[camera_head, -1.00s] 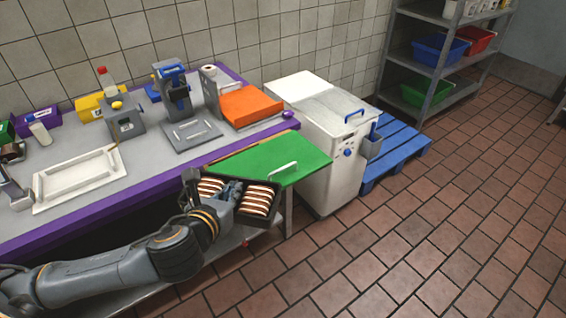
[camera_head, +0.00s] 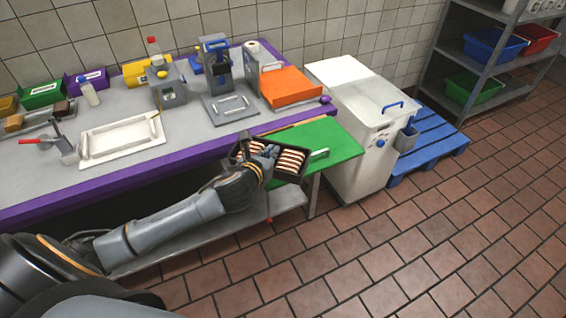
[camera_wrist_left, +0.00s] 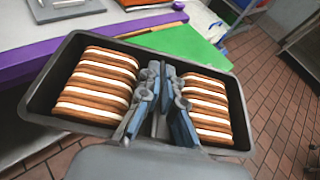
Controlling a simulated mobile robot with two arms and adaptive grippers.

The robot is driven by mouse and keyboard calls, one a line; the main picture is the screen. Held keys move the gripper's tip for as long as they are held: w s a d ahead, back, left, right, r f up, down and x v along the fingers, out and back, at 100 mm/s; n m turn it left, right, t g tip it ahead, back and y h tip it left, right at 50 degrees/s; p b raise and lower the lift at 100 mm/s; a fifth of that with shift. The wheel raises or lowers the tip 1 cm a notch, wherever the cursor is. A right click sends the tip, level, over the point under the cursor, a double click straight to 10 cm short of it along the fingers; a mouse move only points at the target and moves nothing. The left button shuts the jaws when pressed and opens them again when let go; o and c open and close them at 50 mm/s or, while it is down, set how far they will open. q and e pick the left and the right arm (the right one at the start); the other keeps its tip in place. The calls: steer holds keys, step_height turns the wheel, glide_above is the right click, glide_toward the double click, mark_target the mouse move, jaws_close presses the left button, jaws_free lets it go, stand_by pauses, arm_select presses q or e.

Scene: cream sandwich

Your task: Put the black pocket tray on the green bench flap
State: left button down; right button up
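The black pocket tray (camera_head: 239,152) holds rows of cream sandwiches on both sides of its middle. It also shows in the left wrist view (camera_wrist_left: 40,98), roughly level. My left gripper (camera_head: 269,152) is shut on the tray's middle divider, and its fingers (camera_wrist_left: 160,92) stand between the two filled pockets. The green bench flap (camera_head: 335,138) sticks out from the bench's right end, with a pale handle on it. The tray overlaps the flap's near left part in the head view; I cannot tell whether they touch. My right gripper is not in view.
An orange panel (camera_head: 290,87) and a grey plate with a handle (camera_head: 229,108) lie on the bench. A white machine (camera_head: 362,110) stands just beyond the flap, beside a blue pallet (camera_head: 432,142). Open tiled floor lies in front.

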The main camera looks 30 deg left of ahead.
mark_target(296, 179)
arm_select(q)
steer(key=w+f, duration=0.1)
steer(key=w+d+f, duration=0.1)
steer(key=f, duration=0.1)
steer(key=w+f, duration=0.1)
steer(key=f, duration=0.1)
steer(key=shift+w+d, duration=0.15)
steer(key=shift+d, duration=0.2)
steer(key=shift+f, duration=1.55)
steer(key=c, duration=1.9)
jaws_free()
steer(key=o, duration=0.4)
steer(key=v, duration=1.2)
